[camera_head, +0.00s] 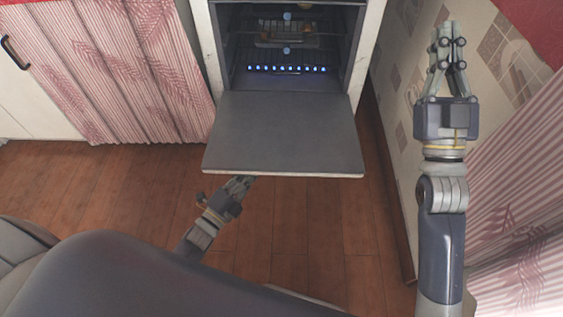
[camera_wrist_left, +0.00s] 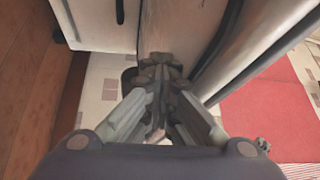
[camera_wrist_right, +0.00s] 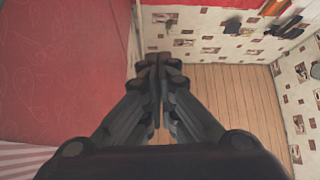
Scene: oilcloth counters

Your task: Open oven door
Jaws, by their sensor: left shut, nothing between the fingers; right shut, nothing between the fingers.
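The oven (camera_head: 205,40) stands at the top middle of the head view. Its door (camera_head: 284,135) is folded down and lies about level, with the lit inside showing behind it. My left gripper (camera_head: 243,182) is at the near edge of the door, its fingertips partly hidden by it. I cannot tell whether they touch. In the left wrist view its fingers (camera_wrist_left: 158,65) are together and empty. My right gripper (camera_head: 447,30) is raised on the right, away from the oven, with its fingers together and empty. They also show closed in the right wrist view (camera_wrist_right: 158,62).
Inside the oven is a wire rack (camera_head: 285,40) with something on it that is hard to make out. A patterned wall panel (camera_head: 400,110) stands right of the oven, and curtained counters (camera_head: 120,70) flank both sides. The wooden floor (camera_head: 310,220) before the door is clear.

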